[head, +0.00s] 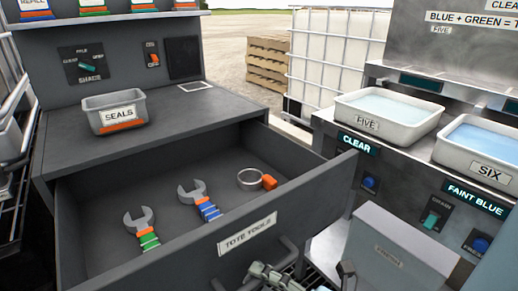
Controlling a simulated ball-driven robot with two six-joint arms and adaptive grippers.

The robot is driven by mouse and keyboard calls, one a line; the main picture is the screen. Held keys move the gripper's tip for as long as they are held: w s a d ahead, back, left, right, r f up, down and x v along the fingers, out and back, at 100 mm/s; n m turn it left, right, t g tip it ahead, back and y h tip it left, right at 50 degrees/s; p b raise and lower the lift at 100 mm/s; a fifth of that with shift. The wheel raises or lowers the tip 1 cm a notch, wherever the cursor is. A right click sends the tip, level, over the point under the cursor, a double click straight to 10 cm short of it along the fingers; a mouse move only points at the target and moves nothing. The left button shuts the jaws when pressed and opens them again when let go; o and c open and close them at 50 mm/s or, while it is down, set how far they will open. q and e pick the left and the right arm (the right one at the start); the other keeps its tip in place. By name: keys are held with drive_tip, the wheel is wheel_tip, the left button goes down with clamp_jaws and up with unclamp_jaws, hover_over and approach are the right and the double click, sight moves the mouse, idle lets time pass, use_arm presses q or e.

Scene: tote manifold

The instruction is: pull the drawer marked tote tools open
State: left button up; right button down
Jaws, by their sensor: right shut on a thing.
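The dark grey drawer labelled TOTE TOOLS (165,272) stands well out from its cabinet, and its inside is in plain view. Its bar handle (287,246) is on the front face beside the label. My right gripper (292,276) is at the bottom edge of the head view, shut on the handle and partly cut off. In the drawer lie a wrench with green and orange bands (141,226), a wrench with blue and orange bands (200,200) and a ring clamp with an orange part (256,180). My left gripper is not in view.
A SEALS bin (115,112) sits on the cabinet top (190,115). On the right, basins FIVE (388,118) and SIX (478,146) hold pale blue liquid. A grey box (400,250) stands low, right of the drawer front. A wire rack is at the left edge.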

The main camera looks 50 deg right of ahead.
drive_tip(key=shift+r, duration=0.1)
drive_tip(key=c, duration=1.3)
unclamp_jaws()
drive_tip(key=shift+c, duration=0.2)
drive_tip(key=v, duration=1.2)
drive_tip(key=shift+w, duration=0.1)
